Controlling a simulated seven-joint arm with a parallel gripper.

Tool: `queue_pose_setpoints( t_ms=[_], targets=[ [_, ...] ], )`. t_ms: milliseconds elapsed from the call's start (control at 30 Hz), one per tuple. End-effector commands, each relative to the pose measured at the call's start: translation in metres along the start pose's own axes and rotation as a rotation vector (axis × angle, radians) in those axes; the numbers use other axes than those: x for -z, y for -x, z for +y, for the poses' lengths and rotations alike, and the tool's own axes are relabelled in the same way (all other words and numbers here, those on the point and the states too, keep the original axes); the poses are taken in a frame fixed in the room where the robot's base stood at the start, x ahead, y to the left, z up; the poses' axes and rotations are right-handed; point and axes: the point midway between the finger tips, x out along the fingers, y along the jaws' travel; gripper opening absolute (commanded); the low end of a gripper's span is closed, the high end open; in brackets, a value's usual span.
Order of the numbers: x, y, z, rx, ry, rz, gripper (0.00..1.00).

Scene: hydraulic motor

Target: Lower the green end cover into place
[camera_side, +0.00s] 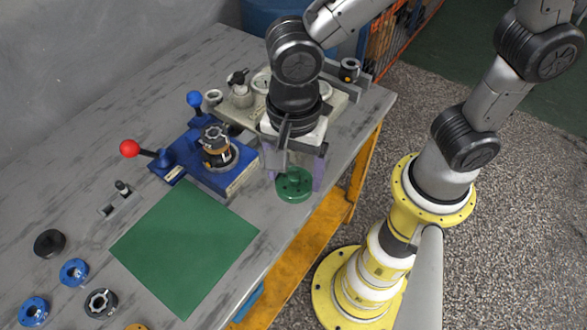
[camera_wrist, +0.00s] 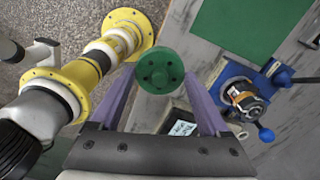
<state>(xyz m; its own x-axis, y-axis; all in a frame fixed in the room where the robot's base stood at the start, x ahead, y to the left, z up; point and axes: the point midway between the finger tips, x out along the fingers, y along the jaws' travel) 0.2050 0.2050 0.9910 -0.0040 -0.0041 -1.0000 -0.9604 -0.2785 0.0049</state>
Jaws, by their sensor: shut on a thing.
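The green end cover (camera_side: 294,185) is a round disc with several holes in its face. My gripper (camera_side: 296,178) is shut on it and holds it up near the table's right edge, to the right of the blue fixture. The green end cover also shows in the wrist view (camera_wrist: 160,71), between the tips of my purple fingers. The motor stack (camera_side: 217,147), dark and copper-coloured with a toothed top, stands upright in the blue clamp fixture (camera_side: 205,165). It also shows in the wrist view (camera_wrist: 247,99), to the right of the cover and apart from it.
A red-knobbed lever (camera_side: 130,148) and a blue-knobbed lever (camera_side: 194,98) stick up at the fixture. A pale parts plate (camera_side: 338,103) lies behind my gripper. A green mat (camera_side: 185,248) is bare. Blue rings (camera_side: 74,271) and dark parts lie at the front left.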

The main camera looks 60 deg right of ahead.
Motion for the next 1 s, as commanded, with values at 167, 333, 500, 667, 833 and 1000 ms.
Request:
queue_pose_setpoints(
  t_ms=[167, 333, 500, 667, 833, 1000],
  targets=[
    [-0.008, 0.019, -0.021, 0.011, 0.099, -0.005, 0.01],
    [-0.005, 0.040, -0.080, 0.024, 0.142, -0.009, 0.01],
    [0.022, 0.050, -0.146, 0.029, 0.120, -0.008, 0.01],
    [0.055, 0.046, -0.189, 0.028, 0.056, -0.006, 0.01],
    [0.079, 0.034, -0.204, 0.015, -0.003, -0.004, 0.01],
    [0.087, 0.029, -0.205, 0.008, -0.021, -0.003, 0.01]
  ],
)
